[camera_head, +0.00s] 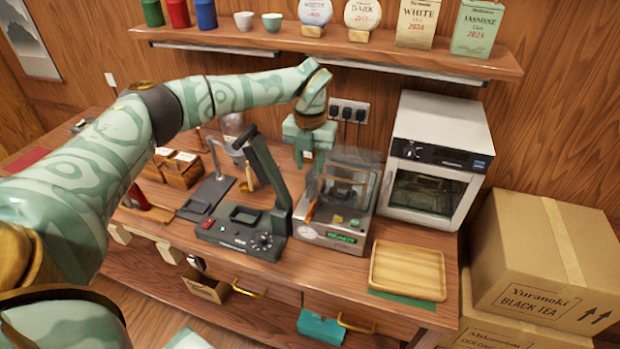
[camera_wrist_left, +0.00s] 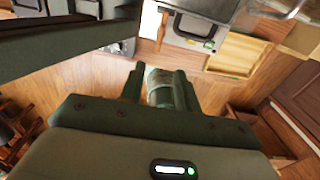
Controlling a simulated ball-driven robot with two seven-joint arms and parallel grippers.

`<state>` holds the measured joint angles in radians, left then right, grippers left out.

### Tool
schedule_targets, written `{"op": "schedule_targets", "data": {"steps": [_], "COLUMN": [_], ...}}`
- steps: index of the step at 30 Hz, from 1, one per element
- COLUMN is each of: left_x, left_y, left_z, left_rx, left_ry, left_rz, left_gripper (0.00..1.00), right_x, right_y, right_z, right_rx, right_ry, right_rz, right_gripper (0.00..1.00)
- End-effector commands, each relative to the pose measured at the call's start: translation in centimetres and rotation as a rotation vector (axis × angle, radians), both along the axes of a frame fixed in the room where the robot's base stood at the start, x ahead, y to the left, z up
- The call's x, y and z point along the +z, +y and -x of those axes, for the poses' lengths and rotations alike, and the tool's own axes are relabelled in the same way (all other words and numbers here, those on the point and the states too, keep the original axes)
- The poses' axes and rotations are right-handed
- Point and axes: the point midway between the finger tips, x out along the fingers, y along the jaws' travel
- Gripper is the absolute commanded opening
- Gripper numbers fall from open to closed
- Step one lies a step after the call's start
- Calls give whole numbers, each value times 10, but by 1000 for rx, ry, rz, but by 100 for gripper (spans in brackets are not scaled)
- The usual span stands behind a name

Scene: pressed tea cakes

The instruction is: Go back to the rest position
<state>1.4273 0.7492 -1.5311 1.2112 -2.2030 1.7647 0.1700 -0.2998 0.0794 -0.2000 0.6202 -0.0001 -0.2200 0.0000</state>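My left arm (camera_head: 230,93) reaches across the upper middle of the head view, over the counter. Its left gripper (camera_head: 306,158) points down behind the black press-like device and beside the clear-covered machine. Its fingertips are partly hidden there in the head view. In the left wrist view the left gripper (camera_wrist_left: 160,88) shows two dark green fingers set apart. A pale green patterned shape shows between them; it looks like part of my own body farther off, and I see nothing clearly gripped. My right gripper cannot be made out in either view.
The black device (camera_head: 240,230) and the clear-covered machine (camera_head: 335,235) stand close to the gripper. A white oven (camera_head: 438,160), a wooden tray (camera_head: 408,270) and cardboard boxes (camera_head: 545,258) are to the right. A wall shelf (camera_head: 340,50) with tins and tea cakes runs above the arm.

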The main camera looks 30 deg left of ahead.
Motion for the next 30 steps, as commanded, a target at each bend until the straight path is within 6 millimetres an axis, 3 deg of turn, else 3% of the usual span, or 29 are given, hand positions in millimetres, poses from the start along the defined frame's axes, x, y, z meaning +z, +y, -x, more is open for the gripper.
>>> {"op": "schedule_targets", "data": {"steps": [5,19,22,23,26,29,30], "left_x": [9,9,1,-3,-25,-45,-48], "left_y": [0,0,-13,-22,-74,-155,-191], "left_z": [0,0,1,1,7,22,32], "left_rx": [0,-1,-35,-57,-178,-317,-359], "left_ry": [0,1,-5,-10,-46,-117,-156], "left_rz": [0,1,31,52,183,415,529], "left_gripper": [33,33,33,33,33,33,33], "right_x": [0,0,0,0,0,0,0], "right_y": [0,0,0,0,0,0,0], "right_z": [0,0,0,0,0,0,0], "right_rx": [0,0,0,0,0,0,0], "right_ry": [0,0,0,0,0,0,0], "right_rz": [0,0,0,0,0,0,0], "right_gripper": [36,36,36,36,36,36,36]}}
